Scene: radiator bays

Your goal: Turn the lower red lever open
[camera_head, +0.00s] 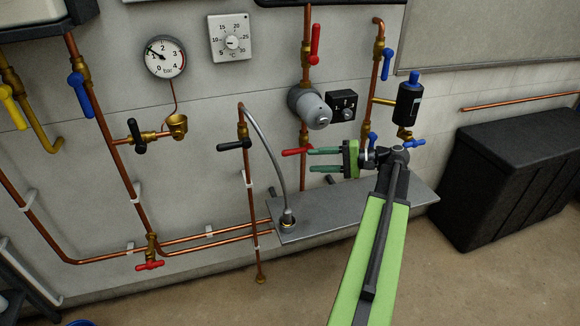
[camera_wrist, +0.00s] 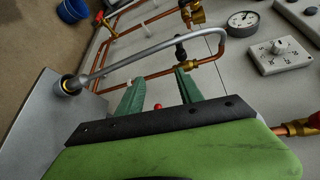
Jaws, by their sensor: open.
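The lower red lever (camera_head: 296,152) sits on the copper pipe below the grey round valve head and lies across the pipe, pointing left. In the wrist view a small red tip (camera_wrist: 158,106) shows between my fingers, close to the palm; it seems to be this lever's end. My gripper (camera_head: 312,160) is open, with its two green fingers pointing left, one just beside the lever. In the wrist view my gripper (camera_wrist: 158,78) has a clear gap between the fingertips. I cannot tell whether a finger touches the lever. An upper red lever (camera_head: 315,46) stands along the same pipe.
A grey metal shelf (camera_head: 350,212) lies below my gripper, with a bent grey tube (camera_head: 270,150) rising from it. A black lever (camera_head: 234,145) is left of my fingers. A black box dial (camera_head: 342,105) is above, a blue lever (camera_head: 414,143) right. A black chest (camera_head: 515,170) stands right.

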